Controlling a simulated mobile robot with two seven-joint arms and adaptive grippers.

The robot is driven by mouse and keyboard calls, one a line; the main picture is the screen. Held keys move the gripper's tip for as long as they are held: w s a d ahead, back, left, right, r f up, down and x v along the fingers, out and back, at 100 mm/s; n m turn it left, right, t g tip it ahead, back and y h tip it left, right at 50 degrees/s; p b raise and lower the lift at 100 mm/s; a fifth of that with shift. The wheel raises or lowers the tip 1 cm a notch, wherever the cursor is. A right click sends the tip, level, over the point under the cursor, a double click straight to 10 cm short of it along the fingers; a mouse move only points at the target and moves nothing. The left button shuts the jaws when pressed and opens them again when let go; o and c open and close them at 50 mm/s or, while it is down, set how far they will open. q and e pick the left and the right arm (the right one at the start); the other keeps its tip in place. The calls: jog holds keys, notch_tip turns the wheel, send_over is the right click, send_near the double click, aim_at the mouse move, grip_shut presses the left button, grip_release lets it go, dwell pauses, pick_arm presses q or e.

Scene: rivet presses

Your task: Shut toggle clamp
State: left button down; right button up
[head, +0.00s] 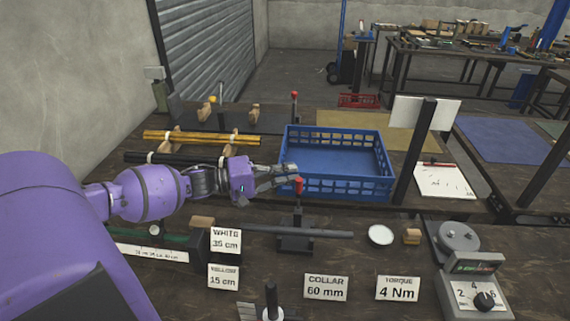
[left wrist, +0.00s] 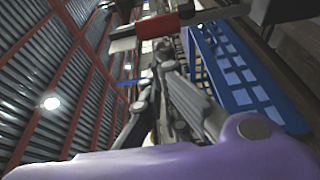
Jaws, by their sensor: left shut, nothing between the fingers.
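The toggle clamp stands on a dark base (head: 295,240) at the table's middle, across a dark rod (head: 325,233). Its handle, with a red grip (head: 299,186), points up. My left gripper (head: 294,170) is shut and empty, with its fingertips close to the red grip, above and behind it. In the left wrist view the red grip (left wrist: 158,26) lies just beyond the shut left fingers (left wrist: 163,52). I cannot tell whether they touch it. My right gripper is not in view.
A blue crate (head: 386,186) stands just behind the clamp. Yellow rods (head: 203,137) lie on a rack behind my left arm. Another red-tipped handle (head: 294,96) stands farther back. A dark post (head: 415,150) rises right of the crate. Label cards (head: 325,288) and a torque gauge (head: 475,290) are in front.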

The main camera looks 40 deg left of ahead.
pick_arm(q)
jog(key=shift+s+f, duration=0.1)
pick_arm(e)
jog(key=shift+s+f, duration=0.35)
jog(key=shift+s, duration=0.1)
pick_arm(q)
jog(key=shift+d, duration=0.1)
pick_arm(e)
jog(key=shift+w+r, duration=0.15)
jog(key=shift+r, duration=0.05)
